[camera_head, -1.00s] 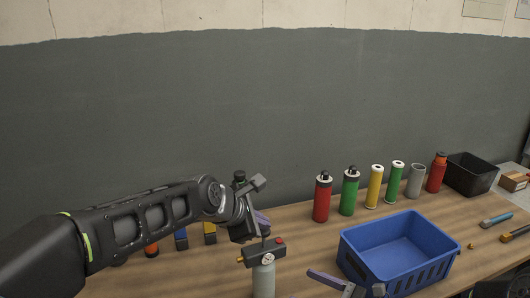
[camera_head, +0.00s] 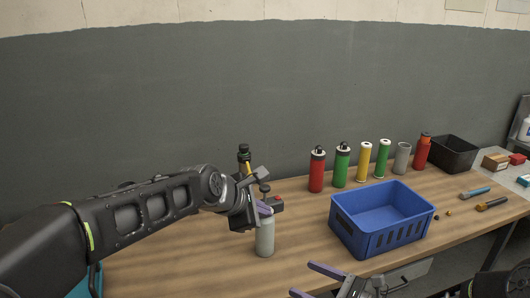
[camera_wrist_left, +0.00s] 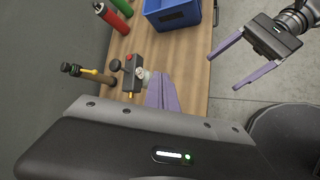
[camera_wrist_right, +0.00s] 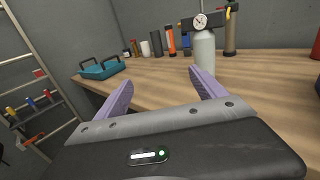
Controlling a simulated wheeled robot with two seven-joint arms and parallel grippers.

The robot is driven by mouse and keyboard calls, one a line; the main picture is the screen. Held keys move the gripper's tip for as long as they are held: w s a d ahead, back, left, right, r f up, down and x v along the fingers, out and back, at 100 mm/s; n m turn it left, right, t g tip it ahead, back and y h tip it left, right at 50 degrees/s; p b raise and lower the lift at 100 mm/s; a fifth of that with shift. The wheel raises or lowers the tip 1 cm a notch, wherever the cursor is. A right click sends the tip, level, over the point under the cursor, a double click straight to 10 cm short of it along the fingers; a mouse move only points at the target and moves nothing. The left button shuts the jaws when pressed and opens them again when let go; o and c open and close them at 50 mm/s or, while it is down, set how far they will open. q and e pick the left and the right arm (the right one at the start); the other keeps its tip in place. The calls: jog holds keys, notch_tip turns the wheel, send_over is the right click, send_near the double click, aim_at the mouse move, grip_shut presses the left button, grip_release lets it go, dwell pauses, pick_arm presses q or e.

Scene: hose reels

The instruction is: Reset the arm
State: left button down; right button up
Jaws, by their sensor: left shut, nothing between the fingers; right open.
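My left gripper (camera_head: 263,207) is shut and empty, beside the gauge-topped end of a grey bottle (camera_head: 265,238) that stands upright on the table. In the left wrist view its purple fingers (camera_wrist_left: 163,92) are together, close to the gauge fitting (camera_wrist_left: 131,75); I cannot tell whether they touch. My right gripper (camera_head: 302,279) is open and empty at the table's front edge. It also shows open in the left wrist view (camera_wrist_left: 224,72), and in the right wrist view its fingers (camera_wrist_right: 162,78) are apart with the bottle (camera_wrist_right: 204,52) beyond them.
A blue basket (camera_head: 345,228) stands right of the bottle. A red cylinder (camera_head: 317,173) and several other cylinders line the back, up to a black bin (camera_head: 453,152). A teal caddy (camera_wrist_right: 102,69) is at the table's far end. The wooden table between bottle and basket is clear.

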pick_arm(q)
jog(key=s+f+m+y, duration=0.1)
jog(key=s+f+m, duration=0.1)
jog(key=f+m, duration=0.8)
jog(key=s+f+m, duration=0.2)
jog(key=f+m, duration=0.3)
jog(key=f, duration=0.8)
pick_arm(e)
jog(key=s+d+f+n+g+h, duration=0.1)
jog(key=s+f+n+g+h, duration=0.45)
jog(key=s+f, duration=0.55)
jog(key=s+d+f+n+g+h, duration=0.2)
jog(key=s+f+n+g+h, duration=0.35)
jog(key=f, duration=0.95)
pick_arm(q)
jog(key=s+a+f+m+g, duration=0.1)
jog(key=s+a+f+g, duration=0.2)
jog(key=s+f, duration=0.9)
jog(key=s+a+f+g, duration=0.4)
jog(key=s+f, duration=0.9)
jog(key=s, duration=0.3)
jog(key=shift+m, duration=0.4)
pick_arm(e)
jog(key=s+a+f+n+t, duration=0.1)
jog(key=s+a+f+n, duration=0.3)
jog(key=s+n, duration=0.6)
jog(key=shift+a+f+n+t, duration=0.15)
jog(key=shift+a+n+t, duration=0.25)
jog(key=shift+a+n, duration=0.6)
